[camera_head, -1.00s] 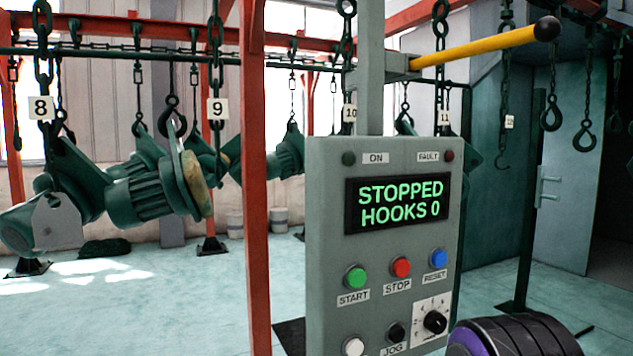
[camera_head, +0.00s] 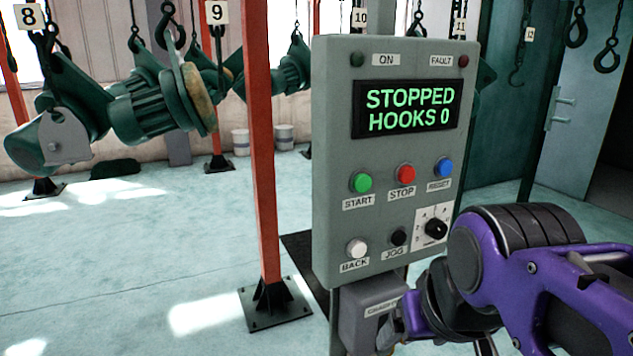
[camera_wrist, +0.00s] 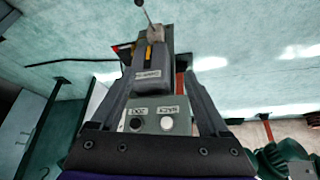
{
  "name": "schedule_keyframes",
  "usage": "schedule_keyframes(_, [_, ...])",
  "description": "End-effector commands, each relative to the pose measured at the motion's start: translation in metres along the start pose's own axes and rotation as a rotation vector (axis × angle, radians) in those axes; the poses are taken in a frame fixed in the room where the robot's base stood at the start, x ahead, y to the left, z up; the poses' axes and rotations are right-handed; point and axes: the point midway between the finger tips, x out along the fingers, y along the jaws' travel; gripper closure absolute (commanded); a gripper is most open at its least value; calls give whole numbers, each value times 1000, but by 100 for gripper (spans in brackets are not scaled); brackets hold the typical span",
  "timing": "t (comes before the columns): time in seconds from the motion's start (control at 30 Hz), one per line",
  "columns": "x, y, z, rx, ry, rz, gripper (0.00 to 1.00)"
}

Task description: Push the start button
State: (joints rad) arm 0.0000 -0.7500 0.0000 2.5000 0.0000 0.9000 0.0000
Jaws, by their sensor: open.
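The green start button (camera_head: 361,182) is on the grey control panel (camera_head: 330,222), at the left of the upper button row, above its START label. The display (camera_head: 410,108) reads STOPPED, HOOKS 0. The red stop button (camera_head: 405,174) and blue reset button (camera_head: 444,167) are to its right. My gripper (camera_wrist: 157,78) is open in the wrist view, its fingers apart. Between and beyond them show a grey box (camera_wrist: 153,88) and the white back button (camera_wrist: 167,123) and black jog button (camera_wrist: 136,124). I cannot see the start button in the wrist view.
My purple arm fills the lower right of the head view. A labelled box (camera_head: 372,308) hangs under the panel. A red post (camera_head: 263,150) stands just left of it. Green hoist parts (camera_head: 155,105) hang at left. The floor (camera_head: 130,260) at left is clear.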

Motion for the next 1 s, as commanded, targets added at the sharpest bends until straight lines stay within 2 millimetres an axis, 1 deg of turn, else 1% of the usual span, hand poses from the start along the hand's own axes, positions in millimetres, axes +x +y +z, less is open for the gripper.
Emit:
schedule_keyframes(0.2, [0,0,0,0,0,0,21])
schedule_keyframes(0.27, [0,0,0,0,0,0,32])
schedule_keyframes(0.3, [0,0,0,0,0,0,40])
schedule_keyframes(0.37, [0,0,0,0,0,0,50])
schedule_keyframes(0.4, [0,0,0,0,0,0,57])
schedule_keyframes(0.47, [0,0,0,0,0,0,68])
schedule_keyframes(0.5, [0,0,0,0,0,0,76])
schedule_keyframes(0.63, [0,0,0,0,0,0,99])
schedule_keyframes(0.67, [0,0,0,0,0,0,100])
schedule_keyframes(1.0, [0,0,0,0,0,0,100])
